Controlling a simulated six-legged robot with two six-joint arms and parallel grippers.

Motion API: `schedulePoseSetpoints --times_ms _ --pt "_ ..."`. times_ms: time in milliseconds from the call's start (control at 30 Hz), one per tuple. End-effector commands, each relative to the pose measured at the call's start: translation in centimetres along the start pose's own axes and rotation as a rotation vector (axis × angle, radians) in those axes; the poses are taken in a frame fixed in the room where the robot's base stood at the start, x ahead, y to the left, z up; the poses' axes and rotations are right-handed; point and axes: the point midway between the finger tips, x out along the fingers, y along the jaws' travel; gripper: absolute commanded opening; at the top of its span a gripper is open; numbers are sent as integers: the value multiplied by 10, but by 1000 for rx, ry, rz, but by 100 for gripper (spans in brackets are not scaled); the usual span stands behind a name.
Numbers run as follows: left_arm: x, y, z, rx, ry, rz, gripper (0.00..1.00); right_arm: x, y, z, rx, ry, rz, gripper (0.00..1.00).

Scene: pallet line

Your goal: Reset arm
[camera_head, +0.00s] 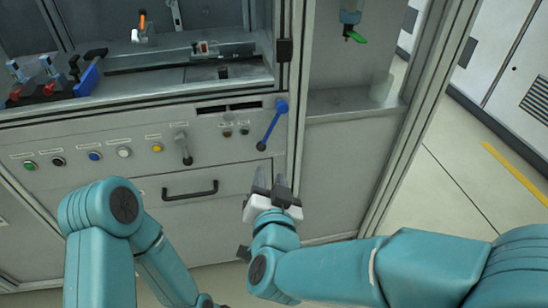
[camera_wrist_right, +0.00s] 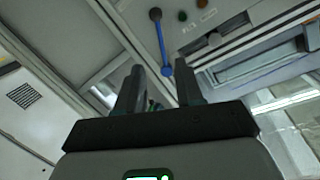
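My right arm comes in from the right in the head view, and its gripper (camera_head: 270,178) points up at the grey cabinet front. In the right wrist view the two dark fingers of this gripper (camera_wrist_right: 160,80) stand apart with nothing held between them. A blue lever (camera_head: 272,125) on the control panel lies just beyond the fingertips. In the right wrist view the lever (camera_wrist_right: 162,45) shows past the gap, apparently untouched. My left arm (camera_head: 100,215) is bent at the lower left; its forearm runs down to the bottom edge, and its gripper is out of the picture.
The panel has several coloured buttons (camera_head: 95,156) and a small grey lever (camera_head: 184,148). A black drawer handle (camera_head: 190,191) sits below, left of my right gripper. A metal frame post (camera_head: 300,90) rises beside the blue lever. Open floor (camera_head: 450,180) lies at the right.

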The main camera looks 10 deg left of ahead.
Motion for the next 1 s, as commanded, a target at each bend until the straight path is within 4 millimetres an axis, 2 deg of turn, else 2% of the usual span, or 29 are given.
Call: schedulePoseSetpoints --times_ms 167,267,367,400,467,500,533,600,700,733,800,867,1000 --pt "0 0 0 0 0 0 43 2 5 -1 2 1 10 37" --pt "0 0 0 0 0 0 43 15 35 0 8 -3 75 37" --pt "0 0 0 0 0 0 43 34 98 13 10 -33 206 37" --pt "0 0 0 0 0 0 43 39 130 23 5 -55 267 37" --pt "0 0 0 0 0 0 43 42 178 43 -10 -106 345 37" --pt "0 0 0 0 0 0 43 42 208 59 -19 -154 386 37" --pt "0 0 0 0 0 0 43 39 229 73 -23 -197 412 37" --pt "0 0 0 0 0 0 43 27 274 110 -21 -314 459 37" --pt "0 0 0 0 0 0 43 -1 320 164 7 -502 492 37" --pt "0 0 0 0 0 0 43 -12 329 180 19 -558 495 37" --pt "0 0 0 0 0 0 43 -37 343 213 51 -685 489 37" --pt "0 0 0 0 0 0 43 -59 347 238 78 -790 473 37" --pt "0 0 0 0 0 0 43 -110 337 284 131 -1023 395 37"
